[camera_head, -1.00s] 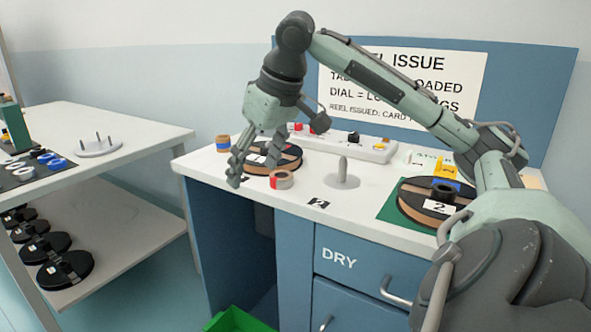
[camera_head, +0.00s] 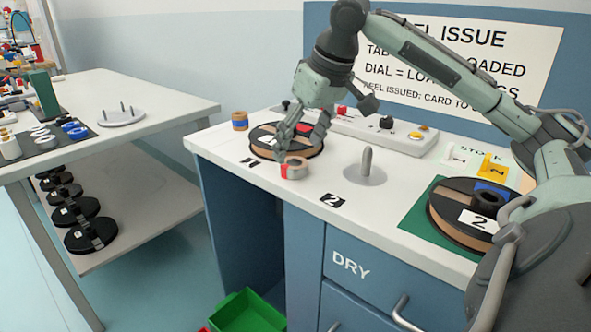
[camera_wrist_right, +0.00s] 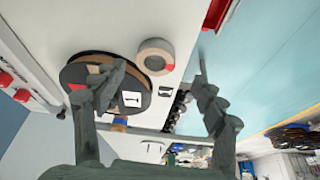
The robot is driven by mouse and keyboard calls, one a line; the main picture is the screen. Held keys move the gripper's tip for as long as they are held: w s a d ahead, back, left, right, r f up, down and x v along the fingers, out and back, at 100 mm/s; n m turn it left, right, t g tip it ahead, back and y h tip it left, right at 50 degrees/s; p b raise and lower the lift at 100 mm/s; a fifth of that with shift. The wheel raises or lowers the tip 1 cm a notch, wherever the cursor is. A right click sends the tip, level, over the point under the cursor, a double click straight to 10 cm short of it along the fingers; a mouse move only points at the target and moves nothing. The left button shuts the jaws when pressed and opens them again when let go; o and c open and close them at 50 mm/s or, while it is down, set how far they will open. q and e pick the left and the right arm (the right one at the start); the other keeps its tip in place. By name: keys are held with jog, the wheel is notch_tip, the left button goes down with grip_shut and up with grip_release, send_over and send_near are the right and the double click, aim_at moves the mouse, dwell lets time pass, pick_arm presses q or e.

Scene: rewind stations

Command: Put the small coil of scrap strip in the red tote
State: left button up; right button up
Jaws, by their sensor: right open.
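The small coil (camera_head: 294,168), a tan-grey ring with a red patch, lies on the white bench top near its front edge. It also shows in the right wrist view (camera_wrist_right: 154,56), between the lines of the two fingers. My right gripper (camera_head: 300,145) is open and empty, its fingers close behind and above the coil; I cannot tell whether they touch it. The red tote shows only as a small red corner (camera_head: 204,329) at the bottom of the head view. A red edge (camera_wrist_right: 217,14) at the top of the wrist view looks like its rim. My left gripper is not in view.
A black reel (camera_head: 287,139) lies right behind the coil, and a blue-tan roll (camera_head: 240,121) stands to its left. A spindle post (camera_head: 366,165) stands to the right. A green tote (camera_head: 248,312) is on the floor. Another reel (camera_head: 470,222) lies at right.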

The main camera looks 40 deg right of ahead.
aim_at(294, 163)
jog(key=x, duration=0.4)
jog(key=shift+d+b, duration=0.3)
jog(key=shift+d, duration=0.05)
jog(key=shift+w+f, duration=0.1)
jog(key=shift+f, duration=0.2)
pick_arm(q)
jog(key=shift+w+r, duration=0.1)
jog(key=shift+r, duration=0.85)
pick_arm(e)
jog(key=c, duration=1.4)
jog(key=shift+r, duration=0.1)
jog(key=shift+r, duration=0.1)
